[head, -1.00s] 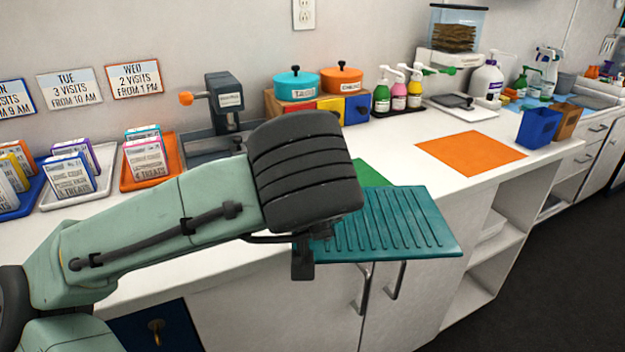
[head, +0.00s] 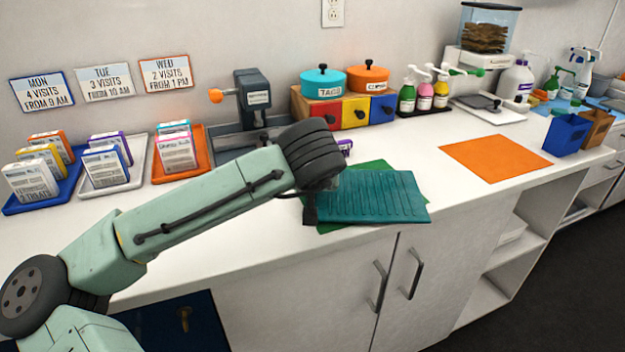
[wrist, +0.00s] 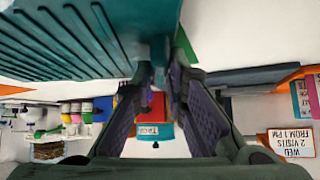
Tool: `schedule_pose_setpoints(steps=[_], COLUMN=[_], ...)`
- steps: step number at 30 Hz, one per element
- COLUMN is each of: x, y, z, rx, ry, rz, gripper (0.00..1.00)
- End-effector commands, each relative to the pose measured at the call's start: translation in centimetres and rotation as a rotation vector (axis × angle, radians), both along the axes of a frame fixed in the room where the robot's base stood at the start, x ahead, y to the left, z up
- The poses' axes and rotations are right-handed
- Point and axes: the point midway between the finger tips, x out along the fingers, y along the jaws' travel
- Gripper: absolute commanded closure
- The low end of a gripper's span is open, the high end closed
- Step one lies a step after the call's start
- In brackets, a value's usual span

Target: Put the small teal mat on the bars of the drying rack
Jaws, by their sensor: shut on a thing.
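The small teal mat (head: 375,197) is ribbed and flat, held roughly level above the white counter near its front edge. In the head view it overlaps a green mat (head: 372,165) that shows behind and beneath it. My gripper (head: 311,208) is at the teal mat's left edge and shut on it. In the wrist view the mat (wrist: 85,40) fills the upper left, and the gripper's fingertips (wrist: 160,80) meet at its edge. I cannot make out a drying rack with bars in these views.
An orange mat (head: 494,158) lies on the counter to the right. Pump bottles (head: 424,92), lidded pots (head: 323,82) and a drawer block (head: 355,112) stand at the back. Trays of boxes (head: 112,163) stand left. White counter between the teal and orange mats is clear.

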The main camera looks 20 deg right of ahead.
Motion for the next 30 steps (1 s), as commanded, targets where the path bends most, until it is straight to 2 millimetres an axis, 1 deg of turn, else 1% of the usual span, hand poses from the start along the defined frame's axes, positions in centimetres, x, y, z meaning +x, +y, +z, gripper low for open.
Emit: schedule_pose_setpoints(steps=[11, 12, 20, 28, 30], x=[-0.03, -0.02, -0.03, -0.03, -0.02], y=[-0.04, -0.02, 0.00, 0.00, 0.02], z=[-0.60, -0.43, -0.42, -0.38, -0.07], rx=[-0.002, -0.002, 0.000, 0.000, 0.000], ry=[0.000, 0.000, -0.001, -0.001, -0.001], rz=[-0.001, 0.000, 0.000, 0.000, 0.001], gripper=[1.00, 0.84, 0.67, 0.67, 0.67])
